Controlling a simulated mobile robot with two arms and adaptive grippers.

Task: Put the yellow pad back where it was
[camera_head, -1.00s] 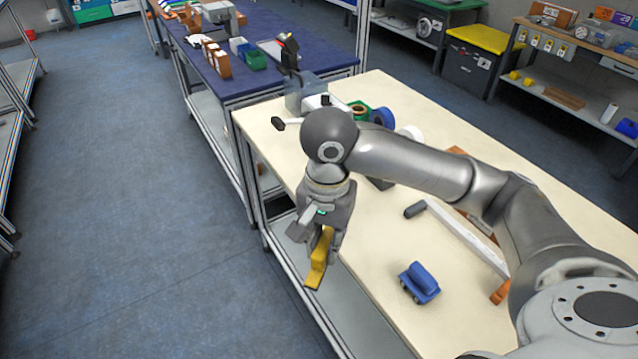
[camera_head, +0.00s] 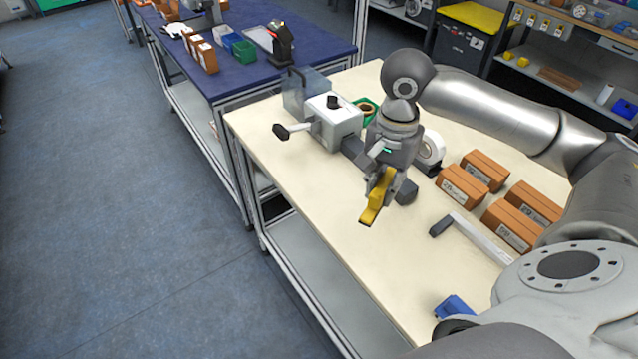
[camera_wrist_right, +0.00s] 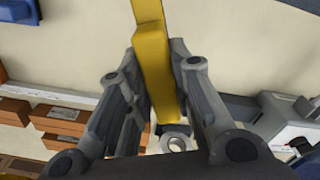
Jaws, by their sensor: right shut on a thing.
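The yellow pad (camera_head: 376,200) is a bent yellow piece held by my right gripper (camera_head: 384,180) above the cream table (camera_head: 300,190). In the right wrist view the yellow pad (camera_wrist_right: 154,70) stands between the two fingers of the right gripper (camera_wrist_right: 158,95), which are closed on it. Its lower end hangs clear below the fingers in the head view. The left gripper does not show.
A grey machine with a black-knobbed handle (camera_head: 332,125) stands behind the gripper. A white tape roll (camera_head: 430,148), several brown boxes (camera_head: 464,187), a grey bar (camera_head: 475,238) and a blue object (camera_head: 454,307) lie rightward. The table's left front is clear.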

